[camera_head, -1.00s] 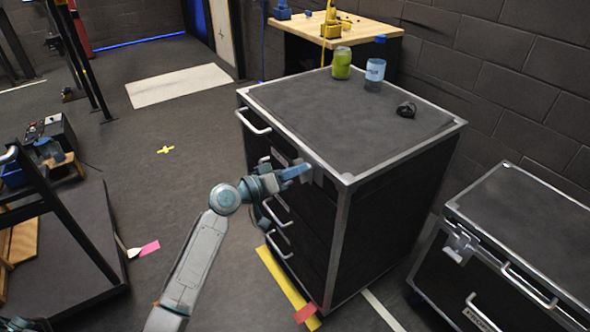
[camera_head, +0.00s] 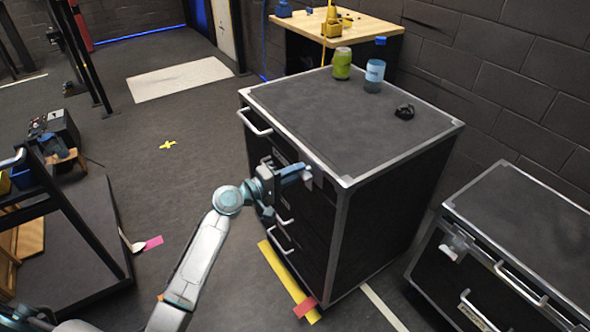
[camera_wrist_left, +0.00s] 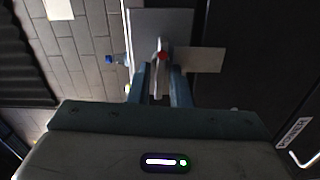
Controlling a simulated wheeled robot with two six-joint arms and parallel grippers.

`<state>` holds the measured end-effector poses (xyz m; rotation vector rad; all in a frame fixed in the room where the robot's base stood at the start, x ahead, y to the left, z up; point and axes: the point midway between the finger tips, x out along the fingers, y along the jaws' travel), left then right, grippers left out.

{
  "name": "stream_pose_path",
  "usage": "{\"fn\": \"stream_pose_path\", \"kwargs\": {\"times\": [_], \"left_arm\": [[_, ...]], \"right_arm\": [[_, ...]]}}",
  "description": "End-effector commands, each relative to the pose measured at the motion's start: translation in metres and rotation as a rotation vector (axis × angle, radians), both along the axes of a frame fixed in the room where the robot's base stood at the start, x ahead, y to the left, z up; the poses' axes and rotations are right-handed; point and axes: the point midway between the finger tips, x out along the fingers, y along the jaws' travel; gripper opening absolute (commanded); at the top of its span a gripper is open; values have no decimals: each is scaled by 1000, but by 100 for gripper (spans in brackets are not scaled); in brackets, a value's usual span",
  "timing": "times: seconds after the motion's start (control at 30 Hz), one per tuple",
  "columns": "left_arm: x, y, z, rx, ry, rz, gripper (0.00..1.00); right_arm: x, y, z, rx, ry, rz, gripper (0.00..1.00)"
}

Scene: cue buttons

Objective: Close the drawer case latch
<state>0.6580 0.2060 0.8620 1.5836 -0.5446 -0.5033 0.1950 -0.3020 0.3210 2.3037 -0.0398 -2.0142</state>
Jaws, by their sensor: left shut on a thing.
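The drawer case (camera_head: 340,200) is black with metal edges and a dark grey top, in the middle of the head view. Its latch (camera_head: 317,172) is a small metal piece high on the drawer front, near the right corner; my gripper partly covers it. My left gripper (camera_head: 303,173) is at the latch, with its blue fingers pointing to the right. In the left wrist view the two fingers (camera_wrist_left: 160,88) are shut on a thin metal part of the latch (camera_wrist_left: 162,22). Grey plates and a red spot show beyond the fingertips. My right gripper is not in view.
A green jar (camera_head: 342,63), a blue-capped bottle (camera_head: 374,70) and a small black object (camera_head: 405,111) stand on the case. Drawer handles (camera_head: 255,124) stick out at the front. A second black case (camera_head: 520,225) with its own latch stands at right.

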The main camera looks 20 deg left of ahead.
Motion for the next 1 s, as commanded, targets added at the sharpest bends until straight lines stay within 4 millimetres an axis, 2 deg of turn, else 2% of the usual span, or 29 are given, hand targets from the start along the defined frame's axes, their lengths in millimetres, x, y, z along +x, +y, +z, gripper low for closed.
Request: {"fn": "stream_pose_path", "kwargs": {"times": [0.3,0.77,0.8,0.83,1.0], "left_arm": [[0,0,0,-68,53,1,0],[0,0,-1,-75,58,1,0],[0,0,-1,-75,58,1,26],[0,0,-1,-75,58,1,29],[0,0,-1,-74,58,1,29]], "right_arm": [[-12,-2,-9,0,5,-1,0],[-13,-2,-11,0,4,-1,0],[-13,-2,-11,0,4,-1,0],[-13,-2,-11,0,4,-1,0],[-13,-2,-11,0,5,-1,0]]}}
